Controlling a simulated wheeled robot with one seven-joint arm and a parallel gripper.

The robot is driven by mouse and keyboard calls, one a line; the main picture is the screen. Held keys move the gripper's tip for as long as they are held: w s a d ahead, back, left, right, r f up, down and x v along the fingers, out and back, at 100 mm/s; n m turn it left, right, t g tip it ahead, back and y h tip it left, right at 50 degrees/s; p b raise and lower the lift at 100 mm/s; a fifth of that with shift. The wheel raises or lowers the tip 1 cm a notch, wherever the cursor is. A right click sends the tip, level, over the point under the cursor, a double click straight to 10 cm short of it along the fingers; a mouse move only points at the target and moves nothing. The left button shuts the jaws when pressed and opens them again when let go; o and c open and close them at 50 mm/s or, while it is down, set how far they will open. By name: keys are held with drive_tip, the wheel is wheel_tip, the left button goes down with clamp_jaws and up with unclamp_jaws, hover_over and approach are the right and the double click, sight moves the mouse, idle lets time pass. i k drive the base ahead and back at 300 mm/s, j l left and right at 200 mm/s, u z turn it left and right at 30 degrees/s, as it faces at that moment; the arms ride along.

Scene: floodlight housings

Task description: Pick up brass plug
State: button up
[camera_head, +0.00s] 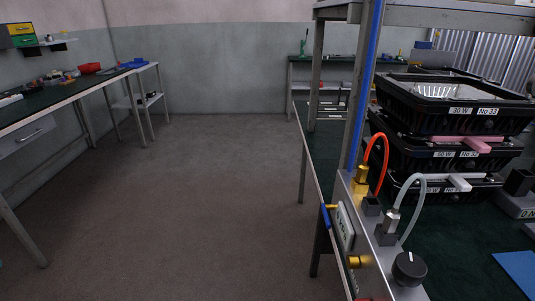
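A brass plug (361,178) stands upright on the grey metal panel (345,188) at the right bench's near edge. An orange-red hose (384,150) loops up from beside it to a black block. A second brass-coloured piece (358,262) sticks out of the lower side of the same panel. I cannot tell for sure which of the two is the plug meant. My gripper is not in view.
A silver fitting (392,218) with a pale hose (410,180) and a black knob (409,269) crowd the panel. Stacked black floodlight housings (455,110) stand behind, on the green-topped bench. A blue-edged upright post (358,110) rises close by. The floor (210,190) at left is clear.

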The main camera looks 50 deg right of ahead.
sight(363, 168)
drive_tip(key=j+z, duration=0.15)
drive_tip(key=z, duration=0.2)
drive_tip(key=i+j+z, duration=0.1)
drive_tip(key=z, duration=0.25)
drive_tip(key=j+z, duration=0.4)
drive_tip(key=l, duration=0.1)
